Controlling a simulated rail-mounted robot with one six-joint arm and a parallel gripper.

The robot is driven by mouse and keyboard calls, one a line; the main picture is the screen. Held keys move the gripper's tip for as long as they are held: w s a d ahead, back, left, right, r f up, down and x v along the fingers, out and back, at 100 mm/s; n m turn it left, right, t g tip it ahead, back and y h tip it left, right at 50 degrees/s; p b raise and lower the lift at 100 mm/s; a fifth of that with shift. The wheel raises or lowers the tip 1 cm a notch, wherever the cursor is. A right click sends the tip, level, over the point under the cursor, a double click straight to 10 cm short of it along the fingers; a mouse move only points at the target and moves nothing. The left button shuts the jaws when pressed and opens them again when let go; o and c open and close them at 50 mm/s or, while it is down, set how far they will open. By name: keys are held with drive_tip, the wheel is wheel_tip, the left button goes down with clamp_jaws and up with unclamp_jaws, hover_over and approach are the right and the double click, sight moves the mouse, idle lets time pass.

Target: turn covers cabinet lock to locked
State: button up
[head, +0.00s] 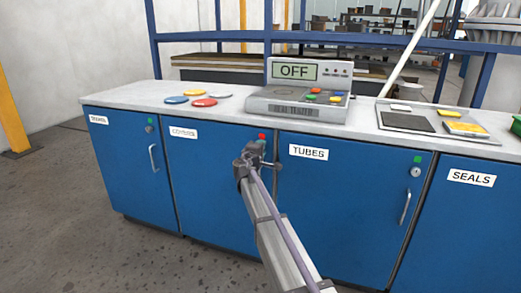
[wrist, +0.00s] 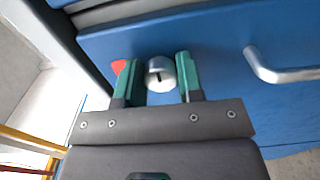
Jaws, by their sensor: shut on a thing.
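The covers cabinet (head: 200,170) is a blue door with a partly blurred label (head: 184,133) in the head view. A red marker (head: 262,136) sits at its upper right corner and also shows in the wrist view (wrist: 118,66). The round silver lock (wrist: 160,73) with a dark slot is between my gripper's two green fingers in the wrist view. My gripper (head: 256,153) is shut on this lock at the door's upper right. My gripper and arm hide the lock in the head view. The door looks closed.
A silver handle (wrist: 282,68) stands out from the door beside the lock. The tubes cabinet (head: 335,190) is just to the right, with a green marker (head: 418,159). The worktop (head: 235,115) above carries coloured discs (head: 198,102) and a grey tester reading OFF (head: 298,100).

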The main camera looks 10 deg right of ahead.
drive_tip(key=o, duration=0.9)
drive_tip(key=shift+s, duration=0.1)
drive_tip(key=v, duration=1)
drive_tip(key=shift+s+a, duration=0.25)
